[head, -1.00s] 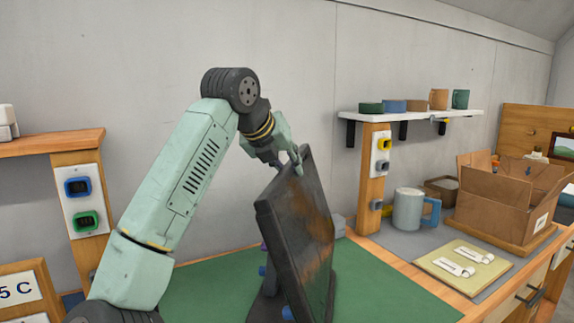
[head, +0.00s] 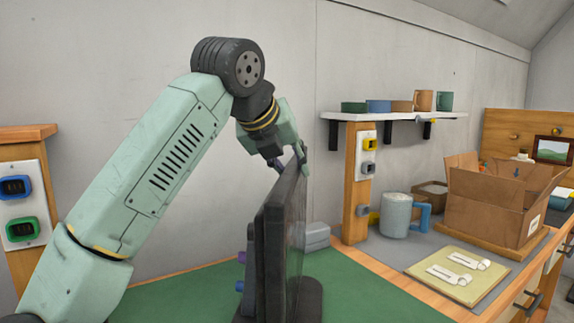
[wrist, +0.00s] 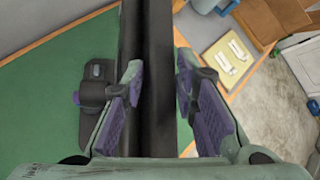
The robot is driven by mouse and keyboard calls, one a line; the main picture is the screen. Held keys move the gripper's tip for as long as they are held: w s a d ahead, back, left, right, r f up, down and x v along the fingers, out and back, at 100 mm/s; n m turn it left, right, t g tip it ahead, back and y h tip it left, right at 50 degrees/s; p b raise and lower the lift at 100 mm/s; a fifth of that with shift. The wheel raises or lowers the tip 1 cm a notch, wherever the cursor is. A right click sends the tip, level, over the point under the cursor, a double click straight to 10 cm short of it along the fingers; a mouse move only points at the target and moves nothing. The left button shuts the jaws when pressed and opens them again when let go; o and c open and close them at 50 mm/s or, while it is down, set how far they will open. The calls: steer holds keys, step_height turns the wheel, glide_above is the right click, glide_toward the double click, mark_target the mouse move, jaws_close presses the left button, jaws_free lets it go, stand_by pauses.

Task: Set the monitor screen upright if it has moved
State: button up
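The monitor screen (head: 295,225) is a thin dark panel on a dark stand (head: 308,300) on the green mat. In the head view it is seen nearly edge-on and stands close to upright. My gripper (head: 290,168) is at its top edge, coming from the upper left. In the wrist view the screen's dark edge (wrist: 157,60) runs between my two purple-padded fingers (wrist: 161,85). The fingers straddle it, with the tips close against both sides. Part of the stand (wrist: 93,95) shows left of the screen. The screen's front face is mostly hidden by the viewing angle.
The green mat (head: 370,295) is clear right of the screen. A grey box (head: 316,236) sits behind the screen. A grey mug with a blue handle (head: 395,215), a cardboard box (head: 490,205) and a yellow board (head: 458,272) stand at right. A shelf (head: 395,116) with cups hangs above.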

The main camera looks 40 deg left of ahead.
steer(key=o, duration=0.4)
steer(key=shift+d+f, duration=0.3)
steer(key=shift+c, duration=0.2)
steer(key=shift+s, duration=0.1)
steer(key=shift+a, duration=0.15)
steer(key=shift+s+r, duration=0.1)
steer(key=v, duration=0.7)
steer(key=shift+s+r, duration=0.1)
steer(key=shift+r, duration=0.1)
